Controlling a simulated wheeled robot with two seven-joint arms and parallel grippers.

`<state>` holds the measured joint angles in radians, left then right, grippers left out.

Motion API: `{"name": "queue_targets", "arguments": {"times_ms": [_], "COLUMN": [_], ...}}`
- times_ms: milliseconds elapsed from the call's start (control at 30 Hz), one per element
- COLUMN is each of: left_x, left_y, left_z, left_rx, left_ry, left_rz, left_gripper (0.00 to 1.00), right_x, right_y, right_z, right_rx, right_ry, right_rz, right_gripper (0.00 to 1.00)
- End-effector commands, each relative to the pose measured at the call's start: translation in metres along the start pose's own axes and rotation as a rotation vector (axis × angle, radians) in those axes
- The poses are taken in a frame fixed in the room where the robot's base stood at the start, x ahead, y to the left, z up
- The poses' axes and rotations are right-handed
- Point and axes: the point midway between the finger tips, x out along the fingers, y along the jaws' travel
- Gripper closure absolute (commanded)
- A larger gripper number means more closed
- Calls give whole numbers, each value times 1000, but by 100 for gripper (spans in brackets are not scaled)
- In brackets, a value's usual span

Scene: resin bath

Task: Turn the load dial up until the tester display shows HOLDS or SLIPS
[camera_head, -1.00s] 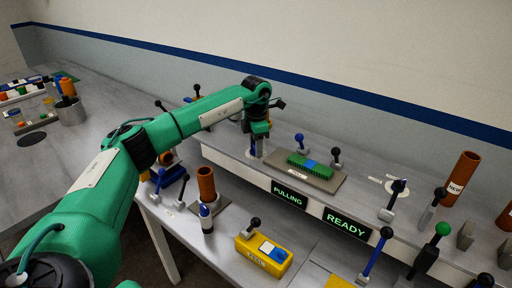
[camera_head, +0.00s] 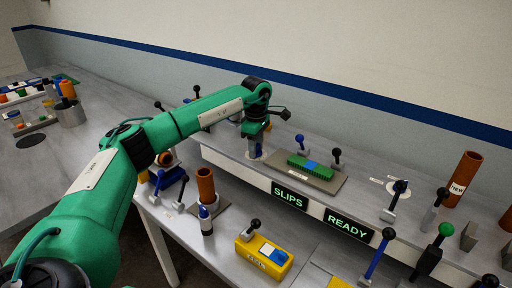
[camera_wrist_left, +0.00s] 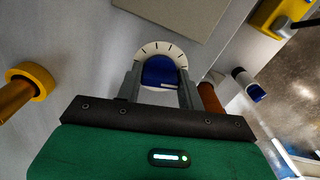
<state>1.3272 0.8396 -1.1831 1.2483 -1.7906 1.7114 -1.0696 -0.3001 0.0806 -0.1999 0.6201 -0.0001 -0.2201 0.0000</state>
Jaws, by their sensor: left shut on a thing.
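The load dial (camera_wrist_left: 160,72) is a blue knob in front of a white scale with black tick marks. My left gripper (camera_wrist_left: 160,90) is shut on the knob, one finger on each side, in the left wrist view. In the head view my left gripper (camera_head: 256,150) points down at the back bench, and the dial is mostly hidden there. The tester display (camera_head: 290,196) on the bench front reads SLIPS in green letters. My right gripper is not in view.
A second display (camera_head: 347,225) reads READY. A green block with a blue middle (camera_head: 310,166) lies on a grey plate right of my gripper. A yellow box (camera_head: 264,256) and a brown cylinder (camera_head: 206,184) stand on the lower bench in front.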

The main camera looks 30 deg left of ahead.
Motion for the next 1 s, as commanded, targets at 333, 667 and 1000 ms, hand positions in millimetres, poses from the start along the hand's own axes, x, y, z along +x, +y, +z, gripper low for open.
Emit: {"name": "queue_targets", "arguments": {"times_ms": [333,667,1000], "left_x": [-4,-4,-2], "left_y": [2,2,1], "left_z": [-1,-1,0], "left_rx": [51,51,53], "left_ry": [-1,-1,0], "left_rz": [8,8,3], "left_gripper": [85,60,40], "right_x": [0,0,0], "right_y": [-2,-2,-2], "right_z": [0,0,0], "right_rx": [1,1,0], "right_ry": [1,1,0], "right_rz": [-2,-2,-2], "right_gripper": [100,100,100]}}
